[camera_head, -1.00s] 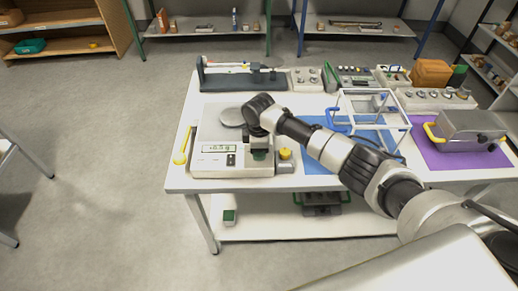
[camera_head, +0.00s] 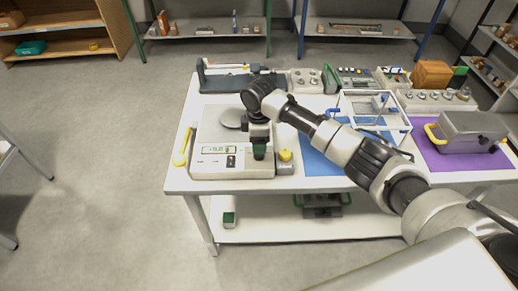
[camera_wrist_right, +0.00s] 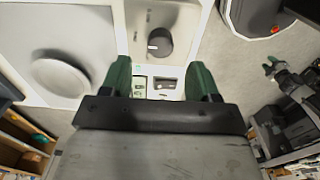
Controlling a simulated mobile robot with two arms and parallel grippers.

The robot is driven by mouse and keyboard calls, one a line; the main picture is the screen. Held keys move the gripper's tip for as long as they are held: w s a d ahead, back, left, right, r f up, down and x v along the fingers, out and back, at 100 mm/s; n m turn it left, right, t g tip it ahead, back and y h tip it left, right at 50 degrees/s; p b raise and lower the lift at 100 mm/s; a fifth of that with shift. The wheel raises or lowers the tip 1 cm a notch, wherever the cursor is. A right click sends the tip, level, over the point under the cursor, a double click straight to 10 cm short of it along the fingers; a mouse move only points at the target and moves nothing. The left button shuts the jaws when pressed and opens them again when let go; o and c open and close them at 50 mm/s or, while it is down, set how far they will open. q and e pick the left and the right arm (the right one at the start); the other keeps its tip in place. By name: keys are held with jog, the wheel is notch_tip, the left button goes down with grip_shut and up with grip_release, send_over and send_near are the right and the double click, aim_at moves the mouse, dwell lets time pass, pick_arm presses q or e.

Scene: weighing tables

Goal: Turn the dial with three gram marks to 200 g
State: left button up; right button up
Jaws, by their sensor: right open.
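A pale bench scale (camera_head: 205,135) with a round pan (camera_head: 232,117) and a lit display (camera_head: 217,150) stands at the left end of the white table. My right gripper (camera_head: 260,150) is over the scale's front right part and points down. In the right wrist view a dark round knob (camera_wrist_right: 160,42) with a small white mark sits on a pale panel. It lies just beyond the open, empty green fingers (camera_wrist_right: 160,78), apart from them. I cannot read any gram marks on it. In the head view the gripper hides that area. My left gripper is not in view.
A small grey block with a yellow knob (camera_head: 285,155) stands right of the gripper. A yellow handle (camera_head: 183,147) is at the scale's left side. A clear-sided frame (camera_head: 372,108) stands over a blue mat (camera_head: 322,165), behind my right forearm. A grey case (camera_head: 470,130) is on a purple mat.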

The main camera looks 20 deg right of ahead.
jog(key=shift+r+b, duration=0.3)
jog(key=shift+r, duration=2.5)
